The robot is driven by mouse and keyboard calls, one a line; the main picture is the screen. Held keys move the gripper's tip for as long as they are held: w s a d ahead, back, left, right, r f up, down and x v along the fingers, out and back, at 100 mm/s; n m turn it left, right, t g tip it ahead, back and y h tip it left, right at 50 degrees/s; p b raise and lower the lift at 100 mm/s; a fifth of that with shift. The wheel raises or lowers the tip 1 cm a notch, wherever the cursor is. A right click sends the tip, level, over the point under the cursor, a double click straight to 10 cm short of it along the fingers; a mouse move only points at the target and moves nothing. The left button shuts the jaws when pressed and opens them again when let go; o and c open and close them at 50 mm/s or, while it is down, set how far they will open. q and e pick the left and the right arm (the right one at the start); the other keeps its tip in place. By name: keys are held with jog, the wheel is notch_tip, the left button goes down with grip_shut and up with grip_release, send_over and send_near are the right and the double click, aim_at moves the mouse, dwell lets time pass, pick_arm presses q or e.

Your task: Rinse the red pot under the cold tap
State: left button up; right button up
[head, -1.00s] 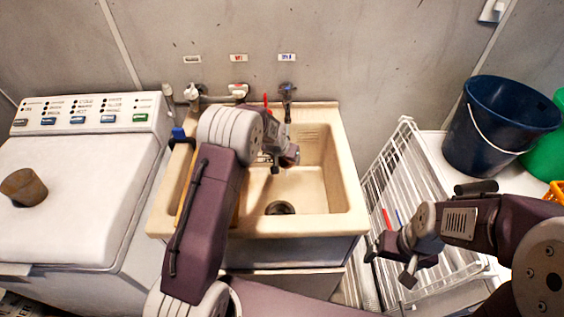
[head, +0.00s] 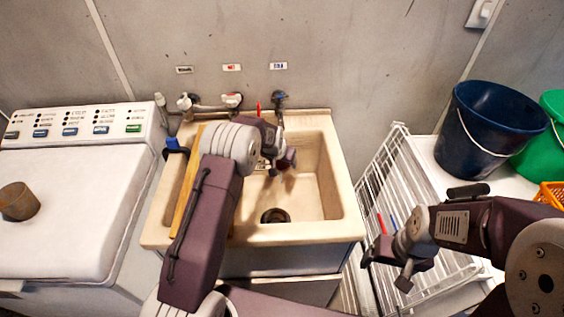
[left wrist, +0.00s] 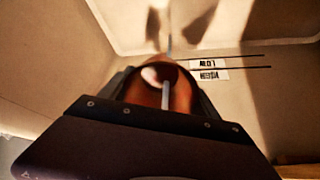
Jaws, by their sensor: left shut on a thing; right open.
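My left gripper (head: 278,160) is over the sink basin (head: 318,195), below the tap with the blue label (head: 278,97). In the left wrist view it is shut on a reddish-brown rounded thing, which looks like the red pot (left wrist: 181,95). A pale thin vertical streak shows in front of the pot's opening; I cannot tell for sure whether it is water. In the head view the pot is hidden by my left arm and gripper. My right gripper (head: 388,268) is open and empty, beside the white wire rack.
A brown pot (head: 18,201) stands on the white washing machine (head: 75,220) at left. A white wire rack (head: 385,180) is right of the sink. A dark blue bucket (head: 490,130), a green bucket (head: 545,140) and an orange basket (head: 550,195) stand further right.

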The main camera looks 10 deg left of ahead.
pick_arm(q)
jog(key=shift+d, duration=0.5)
jog(key=shift+a, duration=0.1)
jog(key=shift+a, duration=0.5)
jog(key=shift+d, duration=0.15)
jog(key=shift+s+d+p, duration=0.1)
jog(key=shift+d+p, duration=0.25)
jog(key=shift+d, duration=0.1)
